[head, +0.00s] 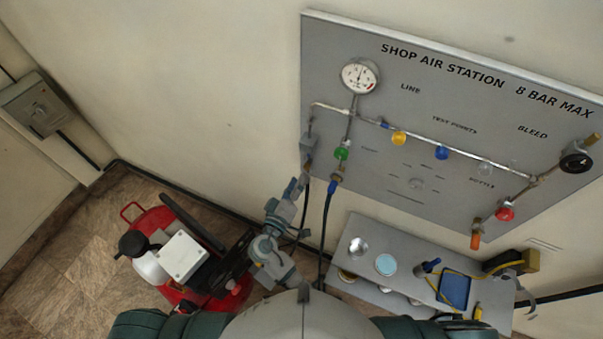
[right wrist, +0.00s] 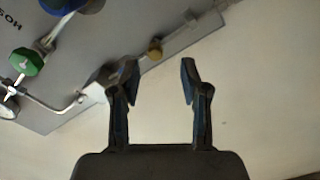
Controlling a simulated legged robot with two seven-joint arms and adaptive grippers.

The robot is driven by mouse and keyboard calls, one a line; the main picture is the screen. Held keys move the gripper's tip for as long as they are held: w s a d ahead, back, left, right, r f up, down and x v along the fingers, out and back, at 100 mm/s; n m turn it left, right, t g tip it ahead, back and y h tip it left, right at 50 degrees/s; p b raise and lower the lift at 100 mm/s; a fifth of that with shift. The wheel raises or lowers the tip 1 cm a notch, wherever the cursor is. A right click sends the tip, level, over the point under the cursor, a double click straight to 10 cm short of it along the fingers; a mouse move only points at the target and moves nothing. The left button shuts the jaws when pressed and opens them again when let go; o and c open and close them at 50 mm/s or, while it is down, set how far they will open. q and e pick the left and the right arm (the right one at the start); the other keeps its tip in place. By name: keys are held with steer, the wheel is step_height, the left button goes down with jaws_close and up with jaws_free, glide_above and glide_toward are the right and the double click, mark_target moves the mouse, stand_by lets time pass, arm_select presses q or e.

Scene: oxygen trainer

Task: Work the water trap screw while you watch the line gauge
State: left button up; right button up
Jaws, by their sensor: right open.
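The line gauge (head: 360,76) is a white dial at the upper left of the grey panel, with a red mark at its lower right. Its needle seems to point roughly up, but I cannot read a value. The water trap is a grey block (head: 309,145) at the panel's left edge; it also shows in the right wrist view (right wrist: 104,82). A small brass screw (right wrist: 155,48) sticks out of its lower end. My right gripper (head: 294,186) is open and empty just below the trap. In the right wrist view its fingertips (right wrist: 160,73) stand apart, with the screw beyond the gap, apparently untouched.
Green (head: 341,153), yellow (head: 399,138), blue and red (head: 504,213) knobs sit along the pipes. A blue-ended hose (head: 328,200) hangs close right of my right gripper. A grey shelf (head: 350,232) and a red compressor (head: 150,222) stand below.

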steer(key=shift+v, duration=1.8)
steer(key=shift+f, duration=0.1)
stand_by(6.1)
